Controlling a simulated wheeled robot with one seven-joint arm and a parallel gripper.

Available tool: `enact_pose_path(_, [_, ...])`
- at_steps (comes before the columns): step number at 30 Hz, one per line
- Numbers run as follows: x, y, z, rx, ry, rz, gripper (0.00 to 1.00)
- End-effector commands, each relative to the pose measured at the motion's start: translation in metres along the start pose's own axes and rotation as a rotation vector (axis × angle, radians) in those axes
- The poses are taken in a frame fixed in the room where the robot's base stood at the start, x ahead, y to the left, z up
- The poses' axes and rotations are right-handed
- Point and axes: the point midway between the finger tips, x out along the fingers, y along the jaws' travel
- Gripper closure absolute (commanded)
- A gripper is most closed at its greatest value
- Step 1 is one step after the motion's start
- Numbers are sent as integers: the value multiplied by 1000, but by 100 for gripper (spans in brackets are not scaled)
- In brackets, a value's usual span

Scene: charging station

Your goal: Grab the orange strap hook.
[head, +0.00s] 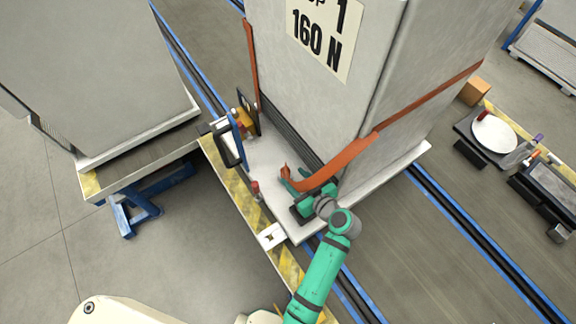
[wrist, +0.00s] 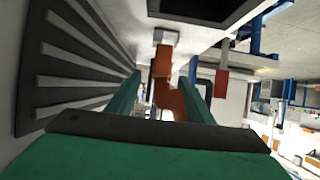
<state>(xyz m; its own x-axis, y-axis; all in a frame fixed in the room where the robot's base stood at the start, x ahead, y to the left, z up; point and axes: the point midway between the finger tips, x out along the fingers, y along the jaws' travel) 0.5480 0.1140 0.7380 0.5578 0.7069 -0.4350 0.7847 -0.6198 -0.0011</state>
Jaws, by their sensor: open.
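The orange strap hook (head: 286,172) hangs at the loose end of an orange strap (head: 345,157) that runs around the large pale box. My green gripper (head: 295,177) is low beside the box, its fingers pointing at the hook. In the wrist view my gripper (wrist: 165,70) is open, with one finger on each side of the orange hook (wrist: 164,62). Narrow gaps show between the hook and both fingers. How deep the hook sits between the fingers is hard to tell.
The large pale box (head: 325,75) marked "160 N" stands on a pale platform (head: 262,165) with a yellow-black striped edge. A red-topped post (head: 255,188) and a blue-black device (head: 235,140) stand on the platform's left. A grey cabinet (head: 95,70) is farther left.

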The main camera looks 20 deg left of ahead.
Motion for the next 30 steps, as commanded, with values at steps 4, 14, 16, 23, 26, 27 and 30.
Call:
enact_pose_path(4, [23, -3, -1, -4, 0, -8, 53])
enact_pose_path(14, [56, -5, -2, -6, 0, -10, 53])
enact_pose_path(16, [61, -4, -2, -5, 0, -9, 53])
enact_pose_path(23, [91, -3, 0, -4, -1, -7, 53])
enact_pose_path(26, [101, -3, -1, -4, -1, -7, 53])
enact_pose_path(27, [104, -3, 0, -3, -1, -6, 53])
enact_pose_path(30, [106, -3, 0, -3, 0, -5, 53])
